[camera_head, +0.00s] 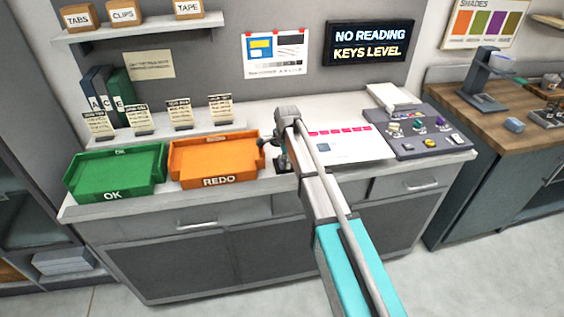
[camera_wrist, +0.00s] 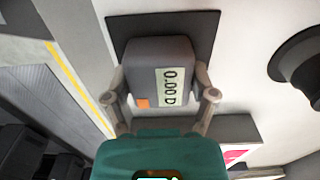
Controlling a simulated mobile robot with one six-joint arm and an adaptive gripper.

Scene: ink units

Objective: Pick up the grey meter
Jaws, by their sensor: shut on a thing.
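The grey meter (camera_wrist: 150,60) shows in the wrist view, with a pale display reading "0.00 D" and a small orange patch. My gripper (camera_wrist: 160,97) has a finger on each side of it and is shut on it. A dark mat (camera_wrist: 121,26) lies behind the meter; I cannot tell whether the meter touches it. In the head view my gripper (camera_head: 281,160) is over the counter, just right of the orange tray, and my arm hides most of the meter.
An orange REDO tray (camera_head: 216,181) and a green OK tray (camera_head: 112,194) stand to the left. A white printed sheet (camera_head: 345,146) and a control panel (camera_head: 417,130) lie to the right. A dark round object (camera_wrist: 300,75) is at the wrist view's right.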

